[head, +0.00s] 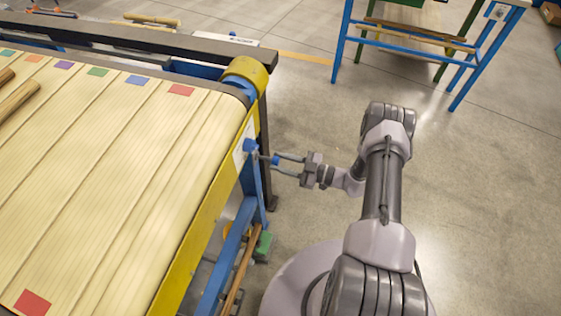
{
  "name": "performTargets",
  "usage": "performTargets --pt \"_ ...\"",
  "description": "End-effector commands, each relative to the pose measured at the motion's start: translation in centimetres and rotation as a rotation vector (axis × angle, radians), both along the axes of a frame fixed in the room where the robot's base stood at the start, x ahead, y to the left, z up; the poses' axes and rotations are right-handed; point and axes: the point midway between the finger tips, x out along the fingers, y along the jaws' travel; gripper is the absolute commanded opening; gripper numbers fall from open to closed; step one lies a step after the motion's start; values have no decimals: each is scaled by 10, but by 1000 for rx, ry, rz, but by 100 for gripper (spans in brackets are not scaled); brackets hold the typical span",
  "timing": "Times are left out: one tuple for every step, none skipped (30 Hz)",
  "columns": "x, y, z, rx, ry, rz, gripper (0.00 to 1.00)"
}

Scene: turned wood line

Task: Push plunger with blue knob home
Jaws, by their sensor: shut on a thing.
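The plunger's blue knob (275,160) sits at the right side of the conveyor's yellow and blue frame, in the head view. A short dark rod (264,158) shows between the knob and the frame. My gripper (277,162) reaches in from the right, with its two fingers on either side of the knob, shut on it. A second blue part (250,145) is on the frame at the left end of the rod, by a white plate (240,155). The fingertips and knob are small here, so the exact contact is hard to see.
The conveyor belt (110,170) with coloured patches fills the left, edged by a yellow rail (205,225). A blue leg (262,190) and a dark post (268,165) stand close to my gripper. A blue-legged table (400,50) stands at the back. Open floor lies to the right.

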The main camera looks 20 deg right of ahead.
Motion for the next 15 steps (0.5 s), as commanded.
performTargets --pt "-1 0 -1 -1 2 2 0" --pt "-1 0 -1 -1 2 2 0" --pt "-1 0 -1 -1 2 2 0" --pt "-1 0 -1 -1 2 2 0" --pt "-1 0 -1 -1 2 2 0" --pt "-1 0 -1 -1 2 2 0" --pt "-1 0 -1 -1 2 2 0" --pt "-1 0 -1 -1 2 2 0" --pt "-1 0 -1 -1 2 2 0" --pt "-1 0 -1 -1 2 2 0" --pt "-1 0 -1 -1 2 2 0" --pt "-1 1 -1 -1 2 2 0" --pt "0 1 -1 -1 2 3 0" --pt "1 3 -1 -1 2 3 0" --pt "3 5 -2 -1 2 3 0"
